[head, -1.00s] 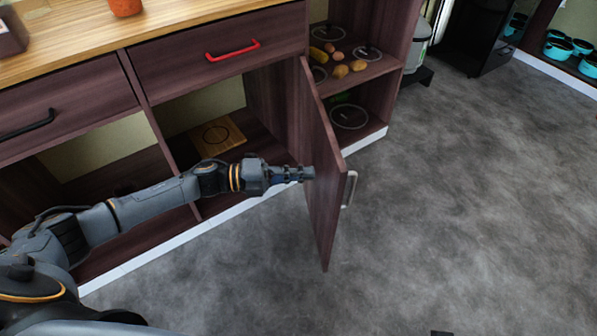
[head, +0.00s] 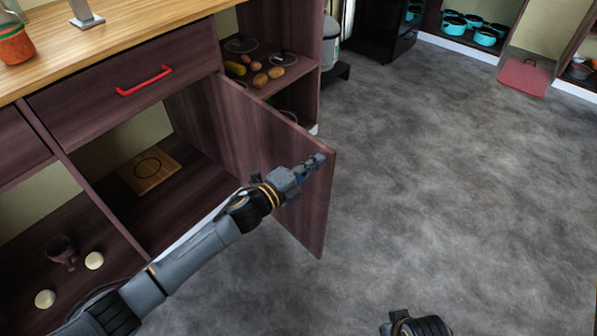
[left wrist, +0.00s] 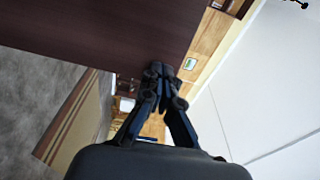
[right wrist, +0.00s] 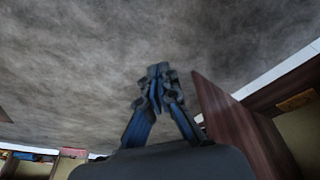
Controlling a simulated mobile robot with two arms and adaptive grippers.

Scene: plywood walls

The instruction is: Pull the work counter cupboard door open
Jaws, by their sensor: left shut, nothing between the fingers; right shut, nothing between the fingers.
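The dark wood cupboard door (head: 270,135) of the work counter stands wide open, swung out from its hinge side near the food shelves. My left gripper (head: 318,160) is shut and empty, at the inner face of the door near its free upper edge. In the left wrist view the door (left wrist: 110,30) fills the upper left and the shut fingertips (left wrist: 160,70) are at its edge; I cannot tell if they touch. The door handle is hidden on the far side. My right gripper (right wrist: 158,72) is shut and empty over the floor, with the door (right wrist: 235,125) to its right.
The open cupboard holds a wooden board (head: 150,168). A drawer with a red handle (head: 145,80) is above it. Shelves with potatoes (head: 268,76) stand beyond the door. The grey floor (head: 440,160) to the right is clear. A red mat-like object (head: 524,77) lies far right.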

